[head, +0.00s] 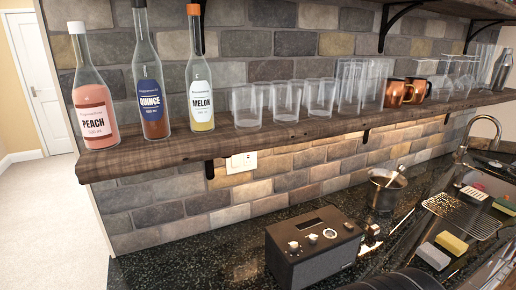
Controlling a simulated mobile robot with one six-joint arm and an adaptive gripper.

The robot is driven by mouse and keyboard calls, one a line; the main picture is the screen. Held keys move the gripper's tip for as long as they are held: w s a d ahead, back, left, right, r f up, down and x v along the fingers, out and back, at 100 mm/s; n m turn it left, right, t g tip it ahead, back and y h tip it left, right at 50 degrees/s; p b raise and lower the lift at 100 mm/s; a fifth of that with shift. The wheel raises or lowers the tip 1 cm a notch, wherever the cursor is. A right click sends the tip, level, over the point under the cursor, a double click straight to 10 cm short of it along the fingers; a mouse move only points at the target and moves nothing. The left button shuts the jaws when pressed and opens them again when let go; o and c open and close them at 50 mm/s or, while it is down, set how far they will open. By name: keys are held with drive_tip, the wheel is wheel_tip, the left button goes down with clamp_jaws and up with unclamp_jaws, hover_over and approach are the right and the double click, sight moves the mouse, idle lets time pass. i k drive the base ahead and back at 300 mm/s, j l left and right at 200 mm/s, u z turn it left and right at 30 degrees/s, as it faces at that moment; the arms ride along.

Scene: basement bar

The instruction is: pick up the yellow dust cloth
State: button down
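A small yellow block-shaped item (451,243) lies on the dark counter at the lower right, near the sink. It may be the folded yellow dust cloth or a sponge; I cannot tell at this size. A similar grey item (432,256) lies close beside it, on its near left side. No other yellow cloth is plain to see. My gripper's fingers are not in view. A dark rounded shape at the bottom edge may be part of my arm.
A black radio (314,246) and a metal mortar with pestle (386,188) stand on the dark counter (190,245). A drain grid (462,215) and faucet (483,125) are at right. Above, a wooden shelf (240,141) holds bottles, several glasses and copper mugs (397,92).

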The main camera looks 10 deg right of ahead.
sight(452, 243)
drive_tip(key=z, duration=1.85)
